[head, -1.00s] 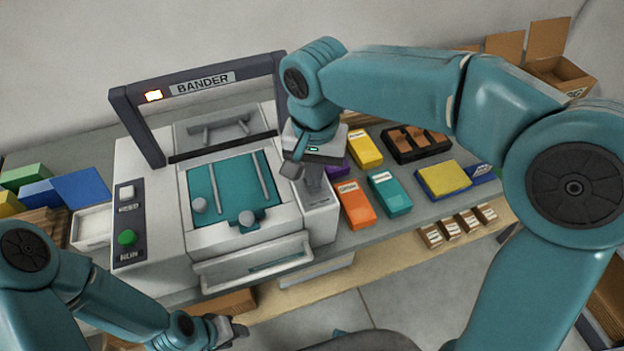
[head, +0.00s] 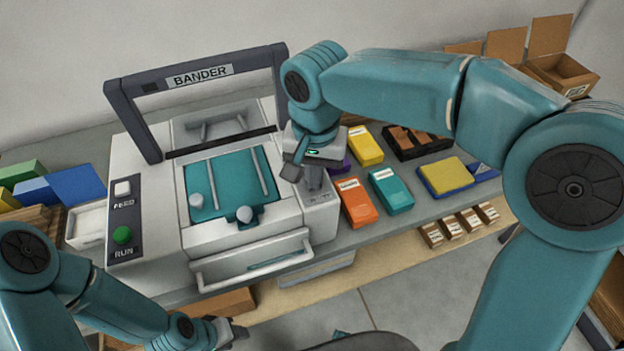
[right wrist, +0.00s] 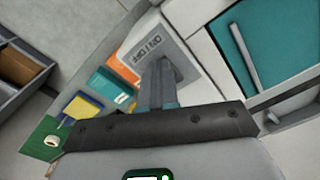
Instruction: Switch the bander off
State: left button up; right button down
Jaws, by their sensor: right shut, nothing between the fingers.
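The bander (head: 162,215) is a pale grey machine on the bench, with a dark arch (head: 137,125) labelled BANDER. No lit lamp shows on the arch. Its left panel has a white FEED button (head: 123,189) and a green RUN button (head: 123,236). My right gripper (head: 314,184) is shut and empty, pointing down at the small panel on the bander's right front. In the right wrist view its fingers (right wrist: 157,82) are over this panel (right wrist: 146,47), which has ON/OFF-like lettering; they hide any switch there. My left gripper (head: 232,331) is low in front; its jaws are unclear.
Right of the bander lie an orange box (head: 357,201), a teal box (head: 391,190) and a yellow box (head: 365,146), close to my right gripper. A dark tray (head: 418,151) is behind them. The drawer handle (head: 255,270) sticks out in front.

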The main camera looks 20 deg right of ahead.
jog(key=shift+s+f, duration=0.2)
jog(key=shift+f, duration=0.15)
jog(key=shift+r, duration=0.1)
jog(key=shift+w+r+p, duration=0.1)
jog(key=shift+r+p, duration=0.2)
jog(key=shift+p, duration=0.25)
notch_tip(320, 180, up, 6)
jog(key=p, duration=0.4)
jog(key=shift+p, duration=0.4)
jog(key=shift+r, duration=0.2)
jog(key=shift+w+f, duration=0.15)
jog(key=shift+w, duration=0.05)
jog(key=shift+s, duration=0.15)
